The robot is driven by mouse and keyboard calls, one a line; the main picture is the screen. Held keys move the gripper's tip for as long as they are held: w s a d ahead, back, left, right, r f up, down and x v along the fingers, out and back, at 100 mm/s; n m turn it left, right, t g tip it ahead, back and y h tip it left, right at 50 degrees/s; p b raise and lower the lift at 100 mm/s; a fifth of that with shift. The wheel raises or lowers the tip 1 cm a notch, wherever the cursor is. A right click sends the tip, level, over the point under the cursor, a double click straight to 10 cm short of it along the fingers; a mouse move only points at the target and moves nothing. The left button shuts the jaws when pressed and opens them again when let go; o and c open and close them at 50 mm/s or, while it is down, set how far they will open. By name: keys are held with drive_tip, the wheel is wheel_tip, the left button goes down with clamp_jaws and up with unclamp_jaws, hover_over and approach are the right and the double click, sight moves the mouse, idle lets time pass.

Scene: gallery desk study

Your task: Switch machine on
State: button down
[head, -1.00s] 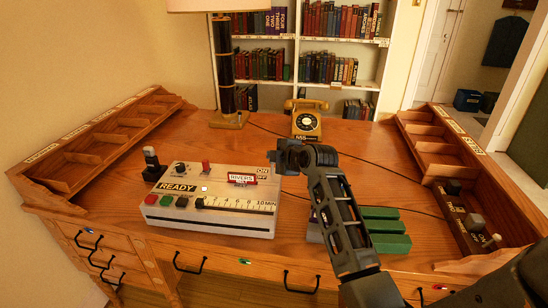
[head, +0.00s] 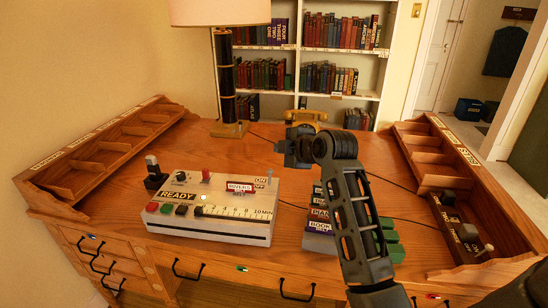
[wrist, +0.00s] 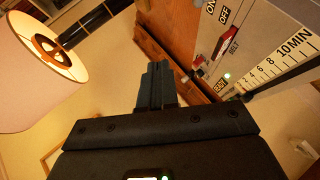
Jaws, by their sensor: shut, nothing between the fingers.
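The machine (head: 225,224) is a pale box on the desk with a READY label, a minute scale and coloured buttons on its front. Its ON and OFF labels (head: 262,181) are at the top right, beside a red-framed label plate (head: 240,187). In the wrist view the machine (wrist: 268,42) fills the upper right, with a red switch part (wrist: 221,44) beside the ON/OFF lettering and a small lit green light (wrist: 227,76). My gripper (head: 285,147) is above the desk, behind and right of the machine, apart from it. Its shut, empty fingers (wrist: 157,84) show in the wrist view.
A lamp (head: 222,75) stands behind the machine and a yellow telephone (head: 305,116) behind my gripper. Labelled blocks (head: 319,222) lie right of the machine, partly hidden by my arm. Wooden compartment racks (head: 110,142) (head: 430,160) line both desk sides.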

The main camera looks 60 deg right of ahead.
drive_tip(key=shift+s+a+r, duration=0.15)
drive_tip(key=shift+s+r, duration=0.6)
drive_tip(key=shift+r, duration=0.05)
drive_tip(key=shift+a+f, duration=0.1)
drive_tip(key=s+a+f+m+t+y, duration=0.1)
drive_tip(key=s+a+f+m, duration=0.2)
drive_tip(key=a, duration=0.5)
drive_tip(key=s+a+f, duration=0.4)
drive_tip(key=a+f, duration=0.1)
drive_tip(key=a, duration=0.2)
drive_tip(key=s+a+f+m+t+y, duration=0.1)
drive_tip(key=s+a+f+m, duration=0.2)
drive_tip(key=a, duration=0.5)
drive_tip(key=s+a+r+m+y, duration=0.1)
drive_tip(key=s+a+r+y, duration=0.1)
drive_tip(key=s+a, duration=0.4)
drive_tip(key=s+a+r+m+t+y, duration=0.1)
drive_tip(key=s+a, duration=0.6)
drive_tip(key=s, duration=0.7)
wheel_tip(320, 180, up, 2)
drive_tip(key=shift+a+r+t+y, duration=0.15)
drive_tip(key=shift+a+t+y, duration=0.15)
drive_tip(key=shift+y, duration=0.3)
